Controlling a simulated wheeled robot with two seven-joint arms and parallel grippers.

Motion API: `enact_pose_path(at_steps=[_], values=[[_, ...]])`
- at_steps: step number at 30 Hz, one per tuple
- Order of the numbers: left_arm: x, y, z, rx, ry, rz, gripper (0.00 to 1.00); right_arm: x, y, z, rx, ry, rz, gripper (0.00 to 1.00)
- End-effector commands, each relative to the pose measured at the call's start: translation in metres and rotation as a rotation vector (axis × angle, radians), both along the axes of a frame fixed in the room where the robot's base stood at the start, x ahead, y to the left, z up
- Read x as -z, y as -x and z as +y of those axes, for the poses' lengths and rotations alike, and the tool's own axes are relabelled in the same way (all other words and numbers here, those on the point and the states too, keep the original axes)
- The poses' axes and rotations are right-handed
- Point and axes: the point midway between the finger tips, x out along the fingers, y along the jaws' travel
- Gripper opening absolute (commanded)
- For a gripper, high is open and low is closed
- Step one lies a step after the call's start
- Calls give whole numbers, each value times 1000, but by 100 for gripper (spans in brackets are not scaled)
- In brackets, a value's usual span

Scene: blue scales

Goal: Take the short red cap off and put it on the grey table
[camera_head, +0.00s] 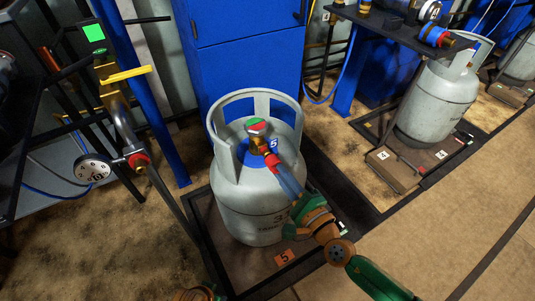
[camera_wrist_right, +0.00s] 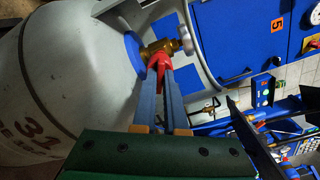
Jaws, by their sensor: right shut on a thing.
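A short red cap (camera_wrist_right: 160,59) sits on the side outlet of the brass valve (camera_wrist_right: 155,47) on top of a grey gas cylinder (camera_head: 245,200). In the head view, the cap (camera_head: 270,160) is mostly covered by my fingers. My right gripper (camera_head: 273,165) reaches in from the lower right, its blue fingers shut on the red cap. The wrist view shows its fingertips (camera_wrist_right: 162,67) on both sides of the cap, which still touches the valve.
A dark grey table (camera_head: 392,27) with several fittings stands at the upper right, beside another cylinder (camera_head: 436,100). A blue cabinet (camera_head: 248,65) is behind my cylinder. A gauge (camera_head: 92,168) and pipe are at the left. The cylinder's collar (camera_head: 222,150) surrounds the valve.

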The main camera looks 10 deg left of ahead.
Motion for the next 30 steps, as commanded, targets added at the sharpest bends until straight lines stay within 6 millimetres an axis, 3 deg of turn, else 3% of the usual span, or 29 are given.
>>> enact_pose_path(at_steps=[18,26,30], values=[[-4,0,0,0,0,0,50,0,48,-35,0,1,1,0],[-4,0,0,0,0,0,50,0,48,-35,0,0,0,0],[-5,-1,0,0,0,-1,50,-14,38,-39,-3,-4,-2,0]])
